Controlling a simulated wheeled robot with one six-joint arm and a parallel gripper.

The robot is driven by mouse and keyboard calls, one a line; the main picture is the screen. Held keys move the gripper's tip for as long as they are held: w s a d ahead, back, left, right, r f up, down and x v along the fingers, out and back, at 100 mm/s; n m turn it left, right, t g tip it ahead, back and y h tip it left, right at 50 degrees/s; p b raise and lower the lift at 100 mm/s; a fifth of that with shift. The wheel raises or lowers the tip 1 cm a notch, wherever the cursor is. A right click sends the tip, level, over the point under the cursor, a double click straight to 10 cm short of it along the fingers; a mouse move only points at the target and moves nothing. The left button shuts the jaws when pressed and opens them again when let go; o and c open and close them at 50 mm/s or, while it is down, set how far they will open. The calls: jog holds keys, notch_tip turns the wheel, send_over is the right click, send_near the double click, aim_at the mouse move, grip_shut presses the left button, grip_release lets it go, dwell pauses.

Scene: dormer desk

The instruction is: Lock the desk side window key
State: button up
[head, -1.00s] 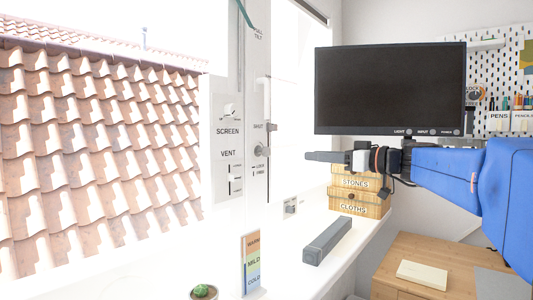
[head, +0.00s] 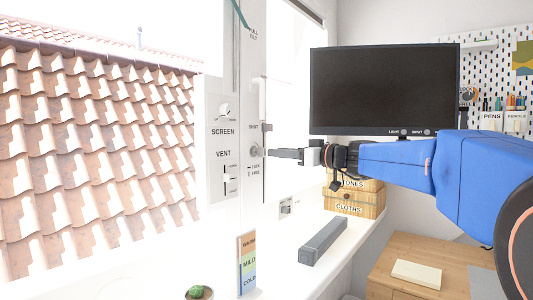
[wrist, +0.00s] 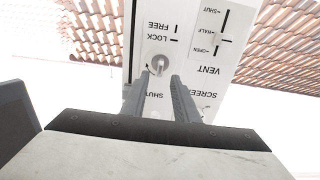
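The window key (head: 257,151) is a small grey round lock piece on the white window frame, above the LOCK and FREE marks. In the wrist view the key (wrist: 157,65) shows upside down, a silvery disc with a raised middle part, near the LOCK label (wrist: 160,43). My gripper (head: 274,155) points left at the key from the right, its tips a short way off. In the wrist view its two fingers (wrist: 160,76) are apart with a gap between them, and the key lies just beyond the tips. The gripper holds nothing.
The SCREEN and VENT panel (head: 222,140) is left of the key. A window handle (head: 267,127) is just above it. A monitor (head: 384,90) hangs behind my arm. On the sill are a grey bar (head: 324,241), a colour card (head: 247,263) and a cactus (head: 196,292).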

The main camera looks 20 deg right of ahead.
aim_at(265, 151)
jog(key=shift+x, duration=2.9)
grip_shut()
